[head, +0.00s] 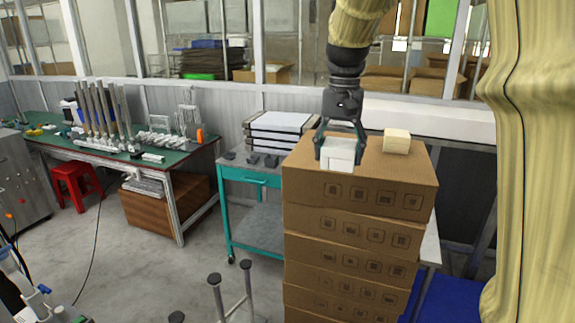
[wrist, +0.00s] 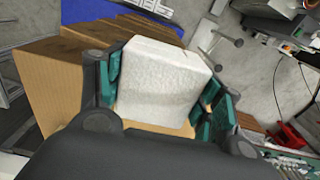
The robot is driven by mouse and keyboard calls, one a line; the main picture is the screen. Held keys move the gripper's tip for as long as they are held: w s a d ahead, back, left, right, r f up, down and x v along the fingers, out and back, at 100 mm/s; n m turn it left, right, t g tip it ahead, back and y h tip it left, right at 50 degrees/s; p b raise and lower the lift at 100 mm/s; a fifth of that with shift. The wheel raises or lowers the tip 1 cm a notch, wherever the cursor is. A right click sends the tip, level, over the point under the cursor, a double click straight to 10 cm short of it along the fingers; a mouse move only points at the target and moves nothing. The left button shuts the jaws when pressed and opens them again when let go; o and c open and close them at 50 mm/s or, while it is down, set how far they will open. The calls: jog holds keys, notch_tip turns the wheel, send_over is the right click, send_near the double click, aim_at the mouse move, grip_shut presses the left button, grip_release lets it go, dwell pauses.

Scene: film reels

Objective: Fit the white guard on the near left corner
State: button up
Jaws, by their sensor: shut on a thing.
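The white guard (head: 338,154) is a pale block held in my gripper (head: 341,138). It appears over the front part of the top carton (head: 375,192), right of its near left corner. I cannot tell whether it touches the carton. In the wrist view, the guard (wrist: 160,80) sits between the teal finger pads, with a finger on each side. The carton's brown cardboard (wrist: 60,95) shows to its left and below it. A cream block (head: 397,141) rests on the carton top, to the right of my gripper.
The top carton tops a tall stack of cartons. A teal trolley (head: 252,178) with flat cases (head: 279,132) stands left of the stack. A green workbench (head: 100,148) and red stool (head: 75,182) are farther left. Metal posts (head: 230,297) stand in front on open floor.

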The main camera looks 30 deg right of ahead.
jog(key=p, duration=0.6)
send_over(287, 164)
jog(key=shift+s+d+f, duration=0.15)
jog(key=shift+s+f, duration=0.3)
jog(key=shift+f, duration=0.25)
jog(key=shift+w+p, duration=0.4)
jog(key=shift+p, duration=0.15)
notch_tip(287, 164, down, 3)
jog(key=shift+r+p, duration=0.1)
jog(key=shift+p, duration=0.9)
jog(key=shift+s+a+f, duration=0.15)
jog(key=shift+a+f, duration=0.05)
jog(key=shift+f, duration=0.3)
jog(key=o, duration=0.9)
jog(key=shift+o, duration=0.7)
jog(key=shift+d, duration=0.15)
jog(key=shift+r, duration=0.15)
